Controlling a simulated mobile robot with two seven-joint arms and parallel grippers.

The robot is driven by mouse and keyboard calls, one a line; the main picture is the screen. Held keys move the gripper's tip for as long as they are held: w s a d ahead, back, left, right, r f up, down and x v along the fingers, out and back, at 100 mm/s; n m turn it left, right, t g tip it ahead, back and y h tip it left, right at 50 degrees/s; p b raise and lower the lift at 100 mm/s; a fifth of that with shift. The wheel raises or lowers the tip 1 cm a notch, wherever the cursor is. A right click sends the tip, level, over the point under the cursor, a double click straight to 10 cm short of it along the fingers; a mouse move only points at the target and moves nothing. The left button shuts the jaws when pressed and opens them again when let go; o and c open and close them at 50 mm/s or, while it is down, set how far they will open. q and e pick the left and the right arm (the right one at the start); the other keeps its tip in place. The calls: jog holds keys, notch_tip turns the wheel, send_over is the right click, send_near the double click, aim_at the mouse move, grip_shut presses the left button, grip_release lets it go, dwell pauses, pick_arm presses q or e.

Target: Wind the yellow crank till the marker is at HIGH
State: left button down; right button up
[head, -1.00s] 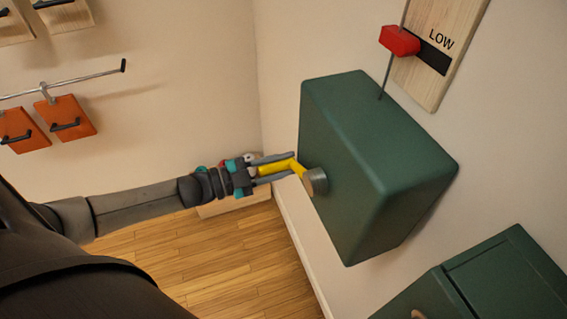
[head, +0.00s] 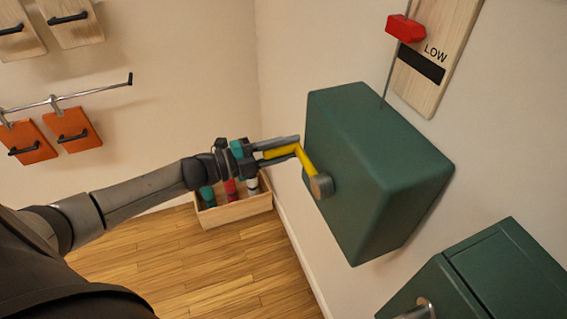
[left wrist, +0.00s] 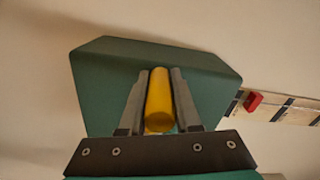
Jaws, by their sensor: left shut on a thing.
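The yellow crank (head: 306,160) sits on a grey hub (head: 321,186) on the side of a green box (head: 375,165) fixed to the wall. My left gripper (head: 298,145) is shut on the crank's handle; in the left wrist view the yellow handle (left wrist: 160,100) lies between the two fingers. The red marker (head: 405,28) is on a wire above the box, in front of a wooden board (head: 455,40). It stands just above the black band by the word LOW (head: 435,53). HIGH is out of the head view. My right gripper is not in view.
A second green box (head: 480,275) is on the wall at the lower right. A wooden crate (head: 236,210) with several items stands on the floor by the wall. Orange boards (head: 72,125) hang from a rail at the left.

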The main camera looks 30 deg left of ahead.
aim_at(324, 123)
pick_arm(q)
jog(key=r+m+p, duration=0.1)
jog(key=r+m, duration=0.1)
jog(key=r, duration=0.1)
jog(key=s+d+r+m+p, duration=0.1)
jog(key=r+m, duration=0.2)
jog(key=s+d+r+m+p, duration=0.1)
jog(key=r+m+p, duration=0.1)
jog(key=m, duration=0.1)
jog(key=shift+d+r, duration=0.15)
jog(key=shift+r, duration=0.25)
jog(key=d+r+m, duration=0.1)
jog(key=s+m+p, duration=0.1)
jog(key=m, duration=0.1)
jog(key=shift+s+d+r, duration=0.15)
jog(key=shift+d+r, duration=0.2)
jog(key=shift+r, duration=0.05)
jog(key=shift+s+d+r+m, duration=0.35)
jog(key=shift+s+d+m, duration=0.2)
jog(key=shift+m, duration=0.45)
jog(key=shift+d, duration=0.1)
jog(key=c, duration=0.6)
grip_release()
jog(key=shift+s+f, duration=0.1)
